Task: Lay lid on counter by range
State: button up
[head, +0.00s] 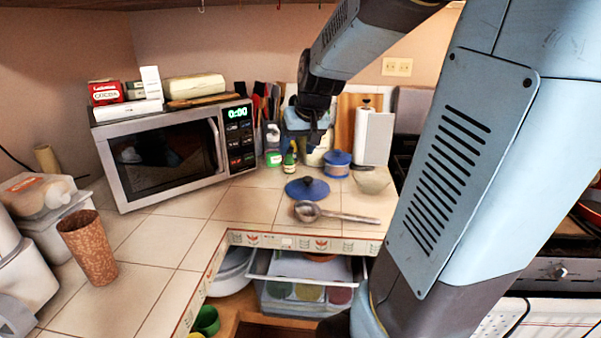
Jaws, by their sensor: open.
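A round blue lid (307,188) with a dark knob lies flat on the tiled counter (245,205), near its front corner. My gripper (303,140) is above and behind the lid in the picture, pointing down, apart from it and with nothing visible in it. Its fingers are small and partly lost against the items behind. A small blue canister (338,160) stands behind the lid to the right. The range (560,272) is on the right, largely hidden by my arm.
A ladle (335,214) lies just in front of the lid. A glass bowl (371,181) and paper towel roll (373,137) stand to the right. A microwave (175,150) is at left. An open drawer (308,280) juts below the counter. Tiles left of the lid are clear.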

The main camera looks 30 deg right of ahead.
jog(key=s+a+r+n, duration=0.1)
jog(key=s+a, duration=0.3)
jog(key=s, duration=0.5)
jog(key=s+a+r, duration=0.2)
jog(key=s+a, duration=0.3)
jog(key=s, duration=0.4)
jog(key=shift+s+n, duration=0.4)
jog(key=shift+s+r, duration=0.1)
